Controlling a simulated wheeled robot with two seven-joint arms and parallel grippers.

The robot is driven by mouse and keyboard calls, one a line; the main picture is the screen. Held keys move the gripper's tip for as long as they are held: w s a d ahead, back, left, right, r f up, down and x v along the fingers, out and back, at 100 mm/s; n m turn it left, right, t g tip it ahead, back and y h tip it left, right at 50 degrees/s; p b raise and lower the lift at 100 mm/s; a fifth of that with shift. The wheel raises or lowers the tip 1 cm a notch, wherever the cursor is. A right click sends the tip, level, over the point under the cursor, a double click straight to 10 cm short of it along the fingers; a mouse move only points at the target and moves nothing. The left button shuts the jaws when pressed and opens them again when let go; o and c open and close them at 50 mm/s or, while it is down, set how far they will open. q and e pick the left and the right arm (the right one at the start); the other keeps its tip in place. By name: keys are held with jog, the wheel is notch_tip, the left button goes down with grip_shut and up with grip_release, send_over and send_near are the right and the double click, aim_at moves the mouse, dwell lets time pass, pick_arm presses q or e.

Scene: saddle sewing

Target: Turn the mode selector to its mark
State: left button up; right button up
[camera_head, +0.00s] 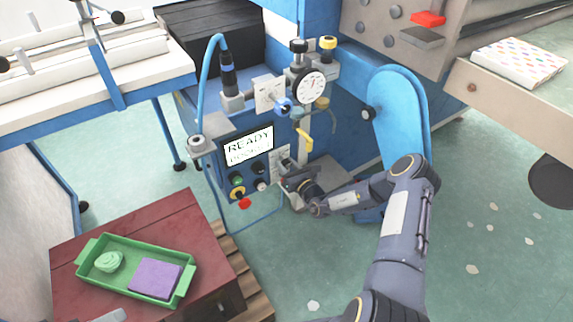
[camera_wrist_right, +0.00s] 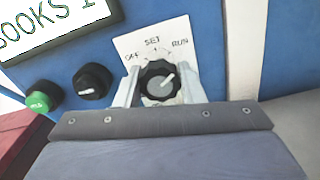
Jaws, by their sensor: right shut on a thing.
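The mode selector is a black ribbed knob (camera_wrist_right: 160,82) with a white pointer line, in front of a white plate (camera_wrist_right: 126,46) marked OFF, SET and RUN. The pointer is tilted to the upper right, toward the RUN side. My right gripper (camera_wrist_right: 160,88) is shut on the knob, with one pale finger on its left side and one on its right. In the head view my right gripper (camera_head: 287,172) reaches the blue machine's front panel from the right and hides most of the knob.
Left of the selector are a black knob (camera_wrist_right: 94,81) and a green button (camera_wrist_right: 43,96). The display (camera_head: 249,146) reads READY above them, and a red button (camera_head: 244,204) sits lower. A green tray (camera_head: 107,285) rests on a dark red cabinet (camera_head: 66,254).

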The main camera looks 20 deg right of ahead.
jog(key=shift+r+n+p, duration=0.15)
jog(key=shift+n+p, duration=0.65)
jog(key=shift+n, duration=0.3)
jog(key=n+p, duration=0.1)
jog(key=n, duration=0.1)
jog(key=shift+n, duration=0.3)
jog(key=n+p, duration=0.2)
jog(key=n, duration=0.1)
jog(key=shift+n, duration=0.3)
jog(key=n+p, duration=0.1)
jog(key=n, duration=0.2)
jog(key=shift+n, duration=0.3)
jog(key=n+p, duration=0.1)
jog(key=n, duration=0.4)
jog(key=shift+d, duration=0.1)
jog(key=n+p, duration=0.1)
jog(key=n, duration=0.5)
jog(key=shift+n, duration=0.3)
jog(key=o, duration=1)
